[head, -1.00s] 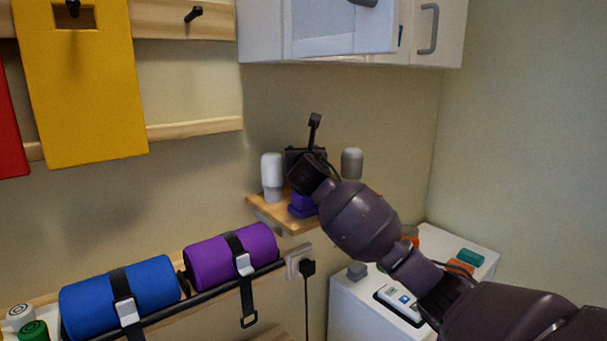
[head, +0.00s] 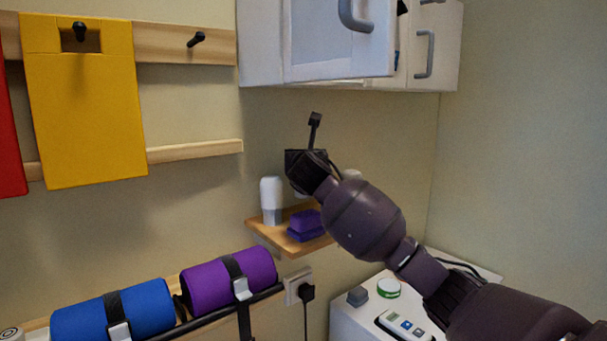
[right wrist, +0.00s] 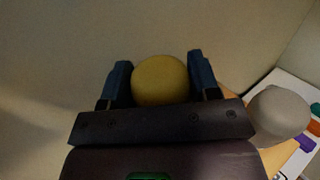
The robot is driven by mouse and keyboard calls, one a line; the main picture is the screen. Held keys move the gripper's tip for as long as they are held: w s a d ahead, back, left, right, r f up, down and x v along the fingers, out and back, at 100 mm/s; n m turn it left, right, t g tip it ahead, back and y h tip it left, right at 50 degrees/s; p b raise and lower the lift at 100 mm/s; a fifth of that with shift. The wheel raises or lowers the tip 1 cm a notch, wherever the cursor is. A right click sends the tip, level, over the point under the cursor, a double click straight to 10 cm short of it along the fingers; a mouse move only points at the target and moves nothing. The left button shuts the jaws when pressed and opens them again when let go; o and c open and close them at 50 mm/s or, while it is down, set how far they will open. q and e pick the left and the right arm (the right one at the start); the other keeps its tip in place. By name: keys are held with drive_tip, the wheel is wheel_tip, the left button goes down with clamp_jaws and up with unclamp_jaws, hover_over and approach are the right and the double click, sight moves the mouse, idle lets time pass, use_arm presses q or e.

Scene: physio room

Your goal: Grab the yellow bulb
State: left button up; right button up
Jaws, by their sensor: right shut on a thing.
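The yellow bulb (right wrist: 160,80) sits between the two fingers of my right gripper (right wrist: 160,84) in the right wrist view, and the gripper is shut on it. In the head view my right gripper (head: 303,166) is above the small wooden shelf, and its own wrist hides the bulb there. My left gripper is not in view.
The wooden shelf (head: 268,232) holds a white-topped bottle (head: 271,200) and purple blocks (head: 305,224). A second rounded grey-white top (right wrist: 279,110) is close right of the gripper. A wall cabinet (head: 340,45) hangs above. A white cabinet top (head: 350,315) stands below right.

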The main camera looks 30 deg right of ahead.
drive_tip(key=shift+r, duration=0.8)
drive_tip(key=shift+s+r, duration=0.2)
drive_tip(key=shift+s, duration=0.05)
use_arm(q)
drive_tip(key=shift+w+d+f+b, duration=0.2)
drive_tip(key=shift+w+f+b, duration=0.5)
drive_tip(key=shift+b, duration=0.85)
use_arm(e)
drive_tip(key=s+d, duration=0.1)
drive_tip(key=s, duration=1.7)
drive_tip(key=shift+s+d, duration=0.3)
drive_tip(key=shift+s, duration=0.1)
